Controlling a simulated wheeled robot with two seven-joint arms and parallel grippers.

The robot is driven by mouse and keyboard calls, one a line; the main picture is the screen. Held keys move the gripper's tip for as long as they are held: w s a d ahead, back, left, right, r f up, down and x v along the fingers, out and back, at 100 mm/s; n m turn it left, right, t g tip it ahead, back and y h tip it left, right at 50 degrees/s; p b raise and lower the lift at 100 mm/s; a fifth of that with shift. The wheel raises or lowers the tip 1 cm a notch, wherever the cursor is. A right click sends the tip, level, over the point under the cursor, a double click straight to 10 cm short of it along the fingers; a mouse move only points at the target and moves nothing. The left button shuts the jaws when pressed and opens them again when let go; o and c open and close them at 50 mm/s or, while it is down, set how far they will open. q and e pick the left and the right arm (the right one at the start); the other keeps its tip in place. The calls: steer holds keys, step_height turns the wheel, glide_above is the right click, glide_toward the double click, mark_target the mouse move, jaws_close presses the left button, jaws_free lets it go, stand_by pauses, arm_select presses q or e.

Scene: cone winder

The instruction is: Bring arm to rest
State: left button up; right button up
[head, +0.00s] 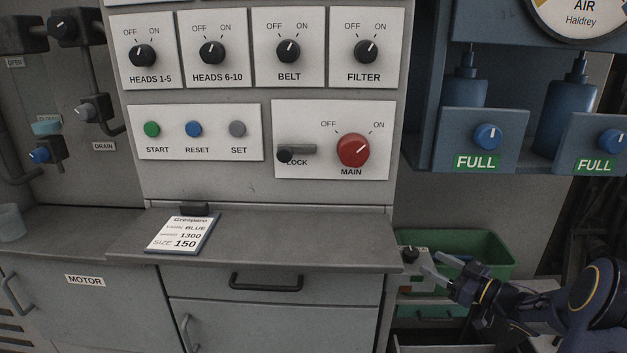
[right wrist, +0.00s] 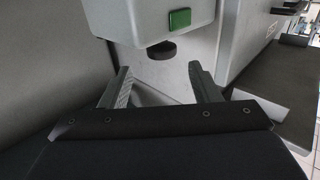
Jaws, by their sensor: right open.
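My right gripper (head: 440,268) is at the lower right in the head view, in front of a green bin and close to a small grey box (head: 415,273) with a black knob. In the right wrist view my right gripper (right wrist: 160,88) is open, its two fingers apart with nothing between them. A light grey housing (right wrist: 150,18) with a green button (right wrist: 179,19) and a dark round knob (right wrist: 161,50) is just beyond the fingertips. I cannot tell whether they touch. My left gripper is in neither view.
A control panel with the red main knob (head: 352,150) is above a grey shelf (head: 300,238). A card (head: 180,234) lies on the shelf. The green bin (head: 490,250) stands at right, below blue units marked FULL (head: 480,150). A drawer handle (head: 266,284) sticks out below the shelf.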

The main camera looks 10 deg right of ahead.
steer(key=s+r+m+h, duration=0.4)
steer(key=r+m+h, duration=0.3)
steer(key=r+h, duration=0.4)
steer(key=s+a+f+m+g+y, duration=0.1)
steer(key=s+a+f+g+y, duration=0.3)
steer(key=s+a, duration=0.75)
steer(key=s+a+f+g+y, duration=0.1)
steer(key=s+a+f+g, duration=0.65)
steer(key=s, duration=0.75)
step_height(320, 180, up, 23)
steer(key=a+t+p, duration=0.1)
steer(key=a+p, duration=0.1)
steer(key=p, duration=1.9)
steer(key=shift+s+f+t+y, duration=0.15)
steer(key=shift+s+t+y, duration=0.15)
steer(key=shift+s+t, duration=0.1)
